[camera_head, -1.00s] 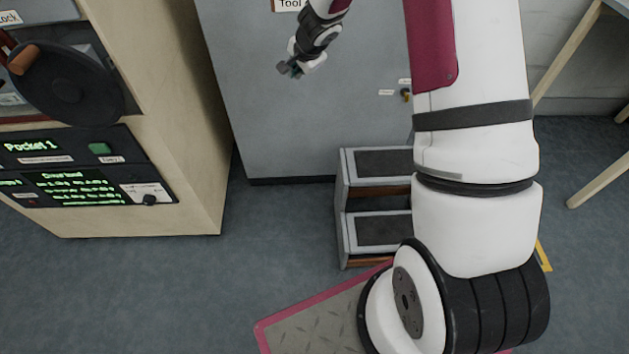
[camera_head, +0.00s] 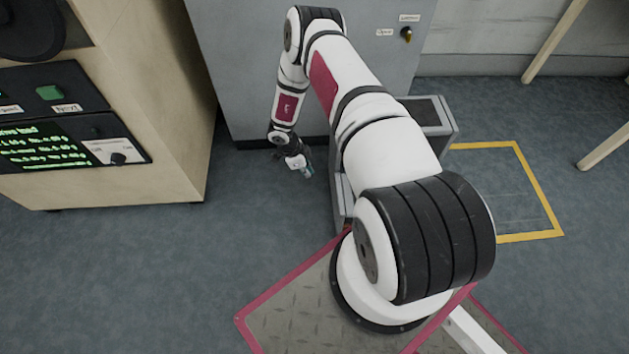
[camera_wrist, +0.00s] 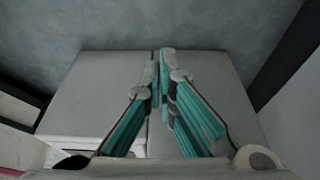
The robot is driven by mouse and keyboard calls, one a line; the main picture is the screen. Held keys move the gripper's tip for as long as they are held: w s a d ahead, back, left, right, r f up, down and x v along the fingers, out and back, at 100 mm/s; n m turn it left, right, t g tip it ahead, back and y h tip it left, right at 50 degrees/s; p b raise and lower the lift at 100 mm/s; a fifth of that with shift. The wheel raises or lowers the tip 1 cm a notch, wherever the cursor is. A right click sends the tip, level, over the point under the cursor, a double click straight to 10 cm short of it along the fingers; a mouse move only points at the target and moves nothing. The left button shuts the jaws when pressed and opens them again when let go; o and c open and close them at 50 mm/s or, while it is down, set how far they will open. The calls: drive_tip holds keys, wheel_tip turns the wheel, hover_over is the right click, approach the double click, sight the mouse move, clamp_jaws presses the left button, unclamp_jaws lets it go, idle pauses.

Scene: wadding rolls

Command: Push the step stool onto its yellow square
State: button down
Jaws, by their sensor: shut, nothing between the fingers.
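The step stool (camera_head: 447,131) is grey with dark treads and stands on the floor, partly hidden behind my arm in the head view. Its yellow square (camera_head: 538,187) is a taped outline on the floor just right of the stool. My gripper (camera_head: 309,172) is low at the stool's left side, pointing toward it, with its fingers shut and empty. In the wrist view, the shut fingertips (camera_wrist: 164,54) lie over the stool's pale side panel (camera_wrist: 88,88). I cannot tell whether they touch it.
A grey cabinet (camera_head: 240,70) stands behind the stool. A wooden machine housing (camera_head: 175,140) with a control panel (camera_head: 60,135) is at the left. Table legs (camera_head: 556,40) stand at the right. The floor inside the yellow square looks clear apart from parts hidden by my arm.

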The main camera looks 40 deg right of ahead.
drive_tip(key=b+x, duration=0.4)
drive_tip(key=x, duration=0.5)
drive_tip(key=shift+f, duration=0.2)
drive_tip(key=d, duration=0.1)
drive_tip(key=s+d+b, duration=0.1)
drive_tip(key=shift+s+d+f, duration=0.1)
drive_tip(key=shift+s+d, duration=0.5)
drive_tip(key=shift+d, duration=0.1)
drive_tip(key=shift+s+d, duration=0.1)
